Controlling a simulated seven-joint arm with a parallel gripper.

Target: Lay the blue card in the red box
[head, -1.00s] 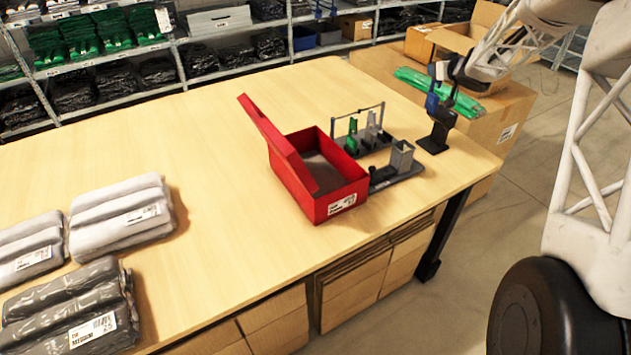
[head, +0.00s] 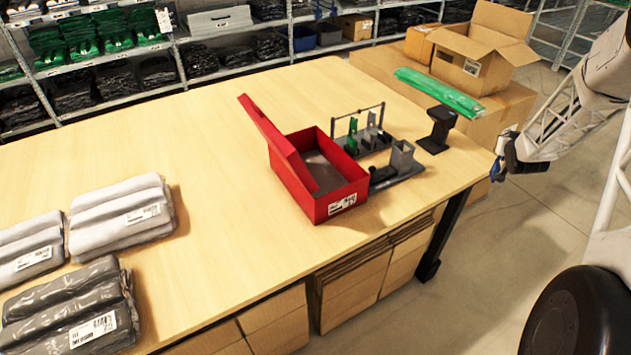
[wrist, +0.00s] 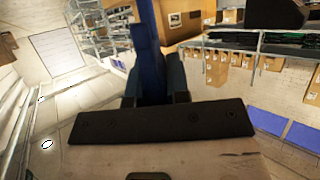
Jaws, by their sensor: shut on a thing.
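The red box (head: 335,197) stands on the table with its lid raised and tilted at the left. Its dark inside shows, and I see no blue card in it. My gripper (head: 499,165) is off the right edge of the table, well to the right of the box. In the wrist view my gripper (wrist: 157,85) is shut on the blue card (wrist: 146,42), which stands up from between the fingers. In the head view the card is only a small blue patch by the fingers.
A black stand (head: 437,130) is near the table's right end. A grey organiser (head: 402,160) with cards sits behind the box. Cartons (head: 480,60) with a green bag (head: 440,91) are beyond. Grey garment packs (head: 122,215) lie at left; the table's middle is clear.

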